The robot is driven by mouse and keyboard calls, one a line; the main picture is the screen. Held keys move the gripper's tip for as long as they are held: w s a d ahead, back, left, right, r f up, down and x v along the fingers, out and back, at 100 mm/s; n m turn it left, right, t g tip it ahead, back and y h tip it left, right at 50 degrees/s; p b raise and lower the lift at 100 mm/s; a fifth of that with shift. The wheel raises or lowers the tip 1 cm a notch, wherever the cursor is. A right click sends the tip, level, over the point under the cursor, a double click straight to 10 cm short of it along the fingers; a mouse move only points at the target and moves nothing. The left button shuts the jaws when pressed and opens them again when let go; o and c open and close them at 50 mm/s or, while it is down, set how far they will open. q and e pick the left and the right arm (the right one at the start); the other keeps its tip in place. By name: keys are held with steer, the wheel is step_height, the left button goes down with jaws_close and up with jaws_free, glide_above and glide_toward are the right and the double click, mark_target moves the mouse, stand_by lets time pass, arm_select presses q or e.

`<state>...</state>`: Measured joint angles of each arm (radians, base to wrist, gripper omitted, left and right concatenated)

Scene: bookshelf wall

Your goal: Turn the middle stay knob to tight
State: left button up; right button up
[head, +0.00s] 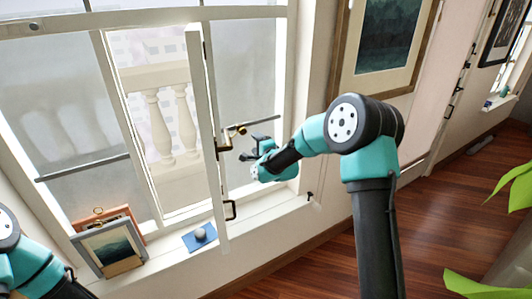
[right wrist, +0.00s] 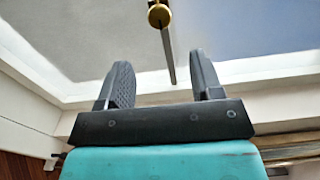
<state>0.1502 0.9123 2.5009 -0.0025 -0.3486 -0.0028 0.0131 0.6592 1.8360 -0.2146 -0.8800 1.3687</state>
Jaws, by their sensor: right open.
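The middle stay knob (head: 241,129) is a small brass knob on the stay by the open casement's edge. In the right wrist view the brass knob (right wrist: 159,16) is at the top centre, with a thin grey bar running down from it. My right gripper (head: 254,146) is just right of and slightly below the knob in the head view. Its jaws (right wrist: 163,78) are apart, with nothing held between them, and the knob lies beyond the fingertips. My left arm shows at the lower left of the head view, but its gripper is out of frame.
The casement frame (head: 206,120) stands open beside the right pane. On the sill are framed pictures (head: 110,249) and a blue pad (head: 198,240) with a grey round object (head: 200,233). A black handle (head: 230,210) is low on the casement. A large framed picture (head: 385,40) hangs at right.

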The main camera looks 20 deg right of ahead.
steer(key=s+d, duration=0.1)
steer(key=s, duration=0.5)
steer(key=shift+s, duration=0.25)
steer(key=shift+f, duration=0.1)
steer(key=s+a+f+n+g, duration=0.2)
steer(key=s+f+n+g, duration=0.3)
steer(key=f, duration=0.6)
steer(key=s+a+f+n+g, duration=0.1)
steer(key=s+f+g, duration=0.2)
steer(key=s+f, duration=0.6)
steer(key=s+a+f+n+g, duration=0.2)
steer(key=s+f+n+g, duration=0.2)
steer(key=s+f, duration=0.4)
steer(key=s+a+f+n+g+y, duration=0.1)
steer(key=s+f+n+g, duration=0.3)
steer(key=s+f, duration=0.4)
steer(key=s+g, duration=0.1)
steer(key=s, duration=0.5)
steer(key=shift+a+f+n, duration=0.2)
steer(key=shift+a+n, duration=0.1)
steer(key=shift+a, duration=0.05)
